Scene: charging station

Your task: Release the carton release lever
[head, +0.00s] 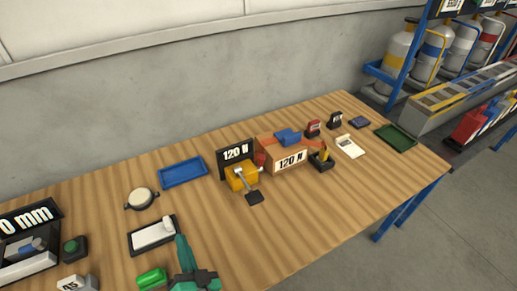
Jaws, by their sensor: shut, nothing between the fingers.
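A yellow block (240,176) stands mid-table with a grey metal lever (240,171) at its front. A black pad (254,197) lies at the front of it. A red knob (260,159) shows between the block and the carton. The brown carton (282,149), labelled "120 N", stands just right of the block with a blue piece (288,136) on top. My gripper (180,239), green and dark, comes in from the bottom edge. Its fingers look closed together and empty, left of and nearer than the yellow block, apart from it. I cannot tell its height above the table.
A "120 N" sign (236,153) stands behind the block. A blue tray (182,172), a round pot (142,198) and a black-edged tray (141,245) lie left. The front right table is clear.

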